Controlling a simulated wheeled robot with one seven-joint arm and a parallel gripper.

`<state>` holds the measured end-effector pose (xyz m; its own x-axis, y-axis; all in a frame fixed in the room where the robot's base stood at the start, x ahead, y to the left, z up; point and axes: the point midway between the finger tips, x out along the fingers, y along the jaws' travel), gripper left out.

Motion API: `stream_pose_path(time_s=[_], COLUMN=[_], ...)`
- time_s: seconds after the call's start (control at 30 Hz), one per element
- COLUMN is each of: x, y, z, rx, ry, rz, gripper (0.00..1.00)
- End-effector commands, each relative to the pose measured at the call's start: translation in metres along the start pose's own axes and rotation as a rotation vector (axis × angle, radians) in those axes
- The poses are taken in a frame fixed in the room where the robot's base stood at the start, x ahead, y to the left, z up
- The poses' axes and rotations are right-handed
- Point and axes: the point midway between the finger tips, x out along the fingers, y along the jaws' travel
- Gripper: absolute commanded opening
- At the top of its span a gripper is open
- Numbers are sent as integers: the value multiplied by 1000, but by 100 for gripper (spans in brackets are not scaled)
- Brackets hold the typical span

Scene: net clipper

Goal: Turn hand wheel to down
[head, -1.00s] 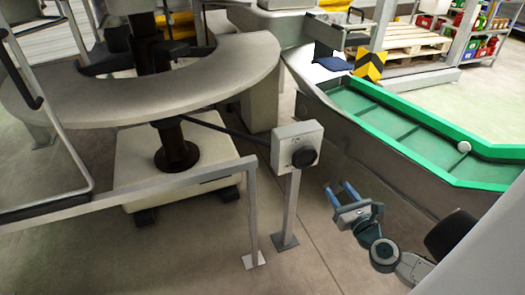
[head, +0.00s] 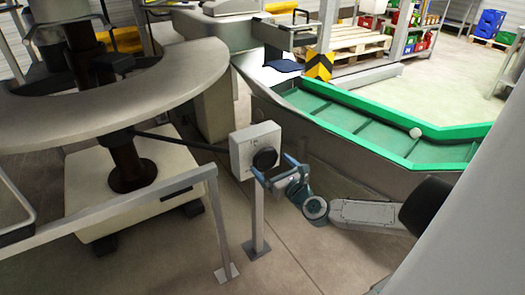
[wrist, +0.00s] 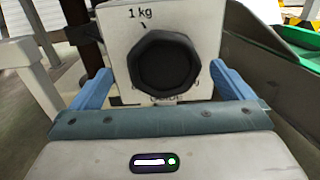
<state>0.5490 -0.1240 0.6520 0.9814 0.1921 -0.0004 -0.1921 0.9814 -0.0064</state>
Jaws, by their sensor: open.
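The hand wheel is a black faceted knob (head: 265,158) on the front of a light grey box (head: 242,148) that stands on a post. In the wrist view the knob (wrist: 164,64) is straight ahead, with "1 kg" and a small tick mark above it; the lettering below it is partly hidden. My gripper (head: 273,168) is open, with its blue fingers pointing at the box. In the wrist view one finger shows to the left and one to the right of the knob, below its middle.
A grey rail (head: 120,208) runs to the left of the box's post. A large round grey table (head: 150,95) stands behind it. A green-edged conveyor (head: 370,125) lies to the right. Bare floor (head: 310,265) is in front of the post.

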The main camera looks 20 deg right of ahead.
Motion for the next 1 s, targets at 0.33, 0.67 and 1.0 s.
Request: stream_pose_path(time_s=[0.33,0.67,1.0], x=[34,36,36], y=[0,-1,2], z=[-1,0,-1], rx=[0,0,-2], ry=[0,-1,0], rz=[0,-1,6], gripper=[100,100,61])
